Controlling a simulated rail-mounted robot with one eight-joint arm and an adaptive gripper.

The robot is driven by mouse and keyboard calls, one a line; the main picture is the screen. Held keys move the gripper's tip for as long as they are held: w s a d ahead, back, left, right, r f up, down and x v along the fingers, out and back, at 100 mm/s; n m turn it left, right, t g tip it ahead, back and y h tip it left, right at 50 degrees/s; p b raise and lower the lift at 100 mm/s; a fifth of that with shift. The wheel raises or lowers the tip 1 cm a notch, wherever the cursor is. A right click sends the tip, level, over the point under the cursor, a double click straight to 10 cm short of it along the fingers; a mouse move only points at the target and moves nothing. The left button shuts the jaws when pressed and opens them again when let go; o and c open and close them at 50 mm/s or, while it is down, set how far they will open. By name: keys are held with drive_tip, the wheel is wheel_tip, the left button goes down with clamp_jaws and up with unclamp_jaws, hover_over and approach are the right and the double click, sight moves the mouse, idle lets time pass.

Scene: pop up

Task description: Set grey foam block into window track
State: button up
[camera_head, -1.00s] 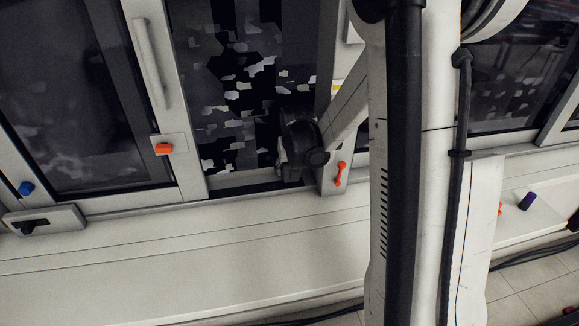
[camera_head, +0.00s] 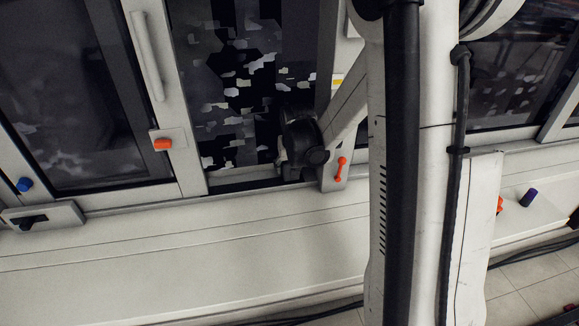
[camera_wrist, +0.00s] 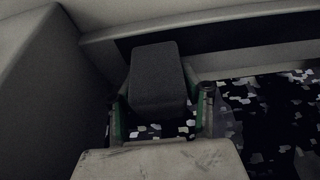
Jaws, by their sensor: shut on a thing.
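The dark grey foam block (camera_wrist: 157,75) is held between the two fingers of my gripper (camera_wrist: 162,97) in the wrist view. Its far end is close to the dark slot of the window track (camera_wrist: 225,61); I cannot tell whether they touch. In the head view my gripper (camera_head: 292,165) is at the lower right corner of the open window bay, just above the track (camera_head: 243,184). The block is hidden there behind my dark wrist.
The sliding window panel with a long handle (camera_head: 148,57) and orange latch (camera_head: 162,144) stands at left. A frame post with an orange handle (camera_head: 341,169) is close right of my gripper. The pale ledge (camera_head: 200,262) below is clear.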

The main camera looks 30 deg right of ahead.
drive_tip(key=shift+f, duration=0.15)
drive_tip(key=o, duration=0.9)
drive_tip(key=v, duration=1.2)
drive_tip(key=s+a+r+n+t+y, duration=0.1)
drive_tip(key=s+a+r+n, duration=0.15)
drive_tip(key=s+a, duration=0.65)
drive_tip(key=s+a+r+n+t, duration=0.15)
drive_tip(key=s+a+r, duration=0.25)
drive_tip(key=s+a, duration=0.55)
drive_tip(key=shift+t, duration=0.25)
drive_tip(key=r+p, duration=0.4)
drive_tip(key=s+d+r+p, duration=0.1)
drive_tip(key=r+p, duration=0.3)
drive_tip(key=s+d+r+p, duration=0.1)
drive_tip(key=r+p, duration=0.3)
drive_tip(key=shift+s+r+p, duration=0.2)
drive_tip(key=shift+p, duration=0.15)
